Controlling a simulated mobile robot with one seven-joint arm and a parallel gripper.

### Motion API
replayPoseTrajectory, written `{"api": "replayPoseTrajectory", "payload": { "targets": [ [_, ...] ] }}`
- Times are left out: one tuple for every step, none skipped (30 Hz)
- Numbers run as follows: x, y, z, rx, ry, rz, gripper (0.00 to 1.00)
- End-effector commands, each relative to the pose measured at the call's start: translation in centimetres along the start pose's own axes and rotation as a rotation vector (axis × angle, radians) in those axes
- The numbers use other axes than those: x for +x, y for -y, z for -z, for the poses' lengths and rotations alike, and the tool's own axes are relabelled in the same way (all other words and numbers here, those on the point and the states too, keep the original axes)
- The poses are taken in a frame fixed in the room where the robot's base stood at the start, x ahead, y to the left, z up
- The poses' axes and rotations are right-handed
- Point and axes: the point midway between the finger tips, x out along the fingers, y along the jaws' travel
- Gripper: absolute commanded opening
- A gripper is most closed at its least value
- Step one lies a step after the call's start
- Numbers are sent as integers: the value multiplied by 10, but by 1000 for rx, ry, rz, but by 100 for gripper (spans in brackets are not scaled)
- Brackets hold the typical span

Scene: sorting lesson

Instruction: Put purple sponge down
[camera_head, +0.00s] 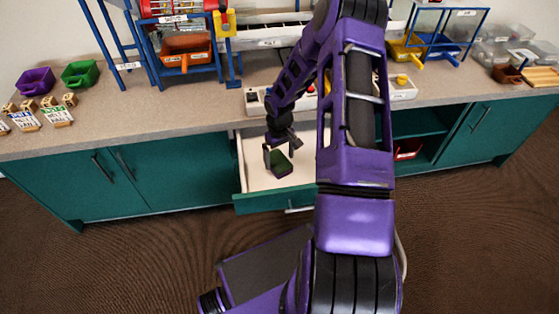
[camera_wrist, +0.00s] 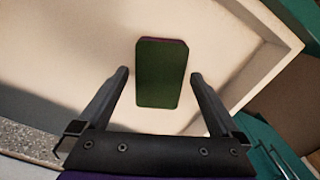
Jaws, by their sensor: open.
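The sponge (camera_head: 280,166) is a dark green slab with a thin purple edge. It appears to lie flat inside the open white drawer (camera_head: 253,178). In the wrist view the sponge (camera_wrist: 162,75) shows its green face, with the purple edge along the top. My gripper (camera_wrist: 160,74) is open, one finger on each side of the sponge with a gap on both sides. In the head view my gripper (camera_head: 279,147) reaches down into the drawer just above the sponge. My arm hides the drawer's right part.
The teal cabinet (camera_head: 180,180) has the drawer pulled out under the countertop (camera_head: 190,112). On top stand a purple bin (camera_head: 36,81), a green bin (camera_head: 80,74), a blue rack (camera_head: 110,50) and a white panel (camera_head: 256,101). A red bin (camera_head: 407,149) sits on an open shelf.

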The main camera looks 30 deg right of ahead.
Motion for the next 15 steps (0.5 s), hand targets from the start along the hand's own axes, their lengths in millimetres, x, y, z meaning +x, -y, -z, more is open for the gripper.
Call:
{"api": "replayPoseTrajectory", "payload": {
  "targets": [
    [-15,-1,1,1,-3,-2,100],
    [-22,-1,1,0,-3,-3,100],
    [-32,-1,1,0,-3,-3,100],
    [-38,-1,1,1,-4,-2,100],
    [-45,0,1,0,-3,-2,100],
    [-54,0,1,0,-3,-2,100],
    [-59,0,1,1,-3,-2,100],
    [-65,-1,1,0,-4,-2,100],
    [-72,0,1,0,-3,-2,100],
    [-76,0,1,0,-2,-1,100],
    [-81,0,0,0,-2,-2,100],
    [-85,-1,0,1,-1,-2,100],
    [-88,0,0,1,-1,-1,100],
    [-91,0,0,1,-1,-1,100],
    [-94,0,0,1,-1,0,100]
  ]
}}
